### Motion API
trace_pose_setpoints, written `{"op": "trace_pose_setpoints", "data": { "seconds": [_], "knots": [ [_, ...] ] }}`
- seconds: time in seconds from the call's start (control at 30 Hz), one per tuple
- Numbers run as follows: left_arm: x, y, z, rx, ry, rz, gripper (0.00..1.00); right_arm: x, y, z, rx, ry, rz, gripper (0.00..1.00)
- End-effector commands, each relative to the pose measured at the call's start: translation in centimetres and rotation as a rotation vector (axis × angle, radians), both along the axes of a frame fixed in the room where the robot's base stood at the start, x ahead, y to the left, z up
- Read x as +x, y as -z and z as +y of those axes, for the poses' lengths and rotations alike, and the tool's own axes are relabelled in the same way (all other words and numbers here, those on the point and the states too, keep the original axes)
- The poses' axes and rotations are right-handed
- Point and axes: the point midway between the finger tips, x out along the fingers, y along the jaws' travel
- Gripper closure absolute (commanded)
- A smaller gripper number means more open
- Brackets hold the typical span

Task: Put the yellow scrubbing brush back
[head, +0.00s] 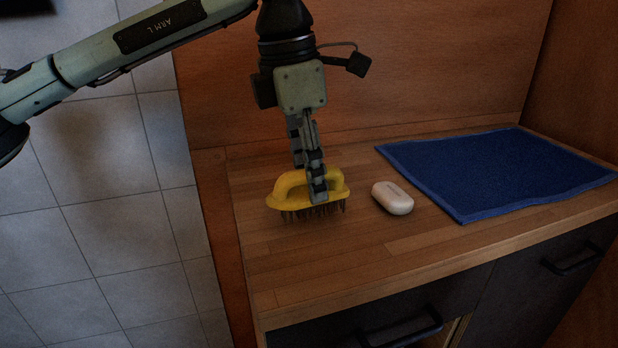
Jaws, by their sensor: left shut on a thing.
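The yellow scrubbing brush (284,186) has an arched handle and dark bristles pointing down. It is at the left part of the wooden counter, upright. My left gripper (316,190) comes down from above and is shut on the brush's handle, with its fingers covering part of it. I cannot tell whether the bristles touch the counter or hang just above it. My right gripper is not in view.
A white soap-like bar (392,198) lies just right of the brush. A blue cloth (500,170) lies flat farther right on the counter (330,262). Wooden panels stand behind and at the right. The counter's front strip is clear, above dark-fronted drawers with handles (405,330).

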Motion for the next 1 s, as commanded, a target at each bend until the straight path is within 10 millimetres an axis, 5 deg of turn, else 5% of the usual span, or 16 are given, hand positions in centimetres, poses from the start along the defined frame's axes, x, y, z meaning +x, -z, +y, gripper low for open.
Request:
{"op": "trace_pose_setpoints", "data": {
  "seconds": [0.37, 0.4, 0.57, 1.0],
  "knots": [
    [0.0, 1.4, 0.0, 0.000, -0.001, 0.000, 0.82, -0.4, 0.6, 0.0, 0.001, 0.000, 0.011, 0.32],
    [0.0, 1.4, 0.0, 0.000, -0.001, 0.000, 0.58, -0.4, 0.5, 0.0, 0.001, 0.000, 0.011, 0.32],
    [0.0, 1.4, 0.0, 0.000, -0.001, 0.000, 0.38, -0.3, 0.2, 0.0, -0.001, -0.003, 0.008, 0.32],
    [0.0, 0.1, 0.2, -0.001, -0.002, -0.004, 0.38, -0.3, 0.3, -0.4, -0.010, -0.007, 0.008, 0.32]
  ]
}}
